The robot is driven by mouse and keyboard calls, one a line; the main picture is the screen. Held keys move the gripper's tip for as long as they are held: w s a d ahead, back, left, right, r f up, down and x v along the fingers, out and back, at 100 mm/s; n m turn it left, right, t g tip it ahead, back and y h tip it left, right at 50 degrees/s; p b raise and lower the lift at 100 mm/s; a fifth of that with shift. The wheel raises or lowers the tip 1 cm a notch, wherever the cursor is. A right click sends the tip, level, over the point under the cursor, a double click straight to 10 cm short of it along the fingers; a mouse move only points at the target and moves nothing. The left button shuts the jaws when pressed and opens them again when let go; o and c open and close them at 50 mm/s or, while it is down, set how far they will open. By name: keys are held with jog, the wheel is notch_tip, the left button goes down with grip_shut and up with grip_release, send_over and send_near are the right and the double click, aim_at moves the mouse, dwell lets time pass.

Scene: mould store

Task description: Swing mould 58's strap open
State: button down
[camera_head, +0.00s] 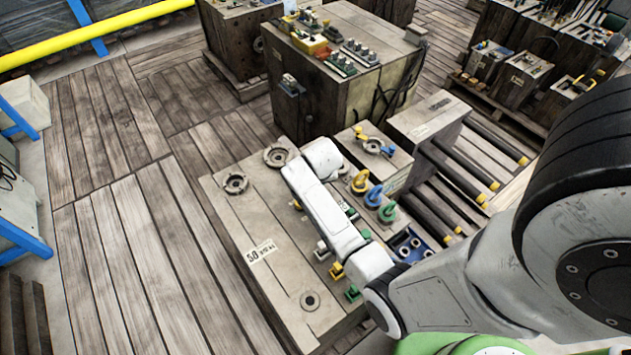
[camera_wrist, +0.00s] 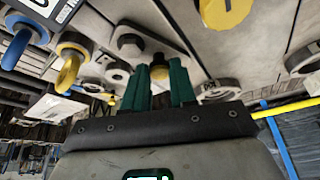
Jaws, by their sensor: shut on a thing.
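Mould 58 (camera_head: 225,205) is a pale, worn block with a label that seems to read 58 (camera_head: 262,252). My white arm lies across its right part in the head view and hides my gripper. In the wrist view my gripper (camera_wrist: 168,72) has two green fingers close together, shut on a small part with a yellow end (camera_wrist: 158,58) that shows between and behind the tips. A hex bolt head (camera_wrist: 131,44) lies just left of it. I cannot make out the strap's full outline or how far it is turned.
Yellow (camera_head: 360,183), blue (camera_head: 373,196) and green (camera_head: 387,212) eyebolts stand right of my arm. A blue socketed block (camera_head: 408,245) and rollers (camera_head: 465,165) lie further right. A larger block (camera_head: 330,85) stands behind. Wooden floor (camera_head: 130,240) at left is clear.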

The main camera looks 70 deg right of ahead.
jog(key=shift+d+m+g, duration=0.25)
jog(key=shift+m+g, duration=0.1)
jog(key=shift+m, duration=0.6)
jog(key=shift+d+m+g, duration=0.25)
jog(key=shift+m+g, duration=0.1)
jog(key=shift+m, duration=0.6)
jog(key=shift+h, duration=0.3)
jog(key=c, duration=0.9)
grip_release()
jog(key=shift+s, duration=0.1)
jog(key=w+v, duration=0.1)
jog(key=v, duration=0.9)
jog(key=shift+s+r, duration=0.45)
jog(key=shift+a, duration=0.1)
